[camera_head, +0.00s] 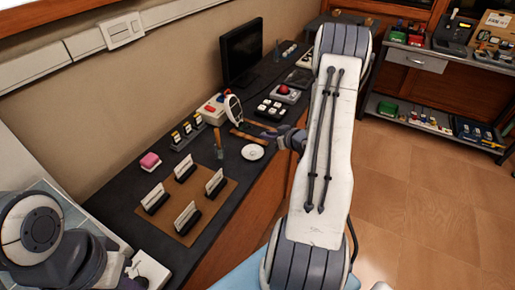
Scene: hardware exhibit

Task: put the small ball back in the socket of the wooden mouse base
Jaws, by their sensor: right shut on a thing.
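My right gripper (264,129) is over the dark counter, its dark fingers pointing left. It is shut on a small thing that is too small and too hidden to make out. A flat brown wooden piece (243,135) lies just left of the fingertips; it may be the wooden mouse base, but its socket does not show. I cannot tell whether the gripper touches it. The small ball is not clearly visible. My left arm shows at the lower left; its gripper is not in view.
A white saucer-like disc (253,152) lies in front of the gripper. A trackball with a red ball (283,90), a white upright device (233,108) and a monitor (241,53) stand behind. A brown board (187,228) holds several card stands. My right arm hides part of the counter.

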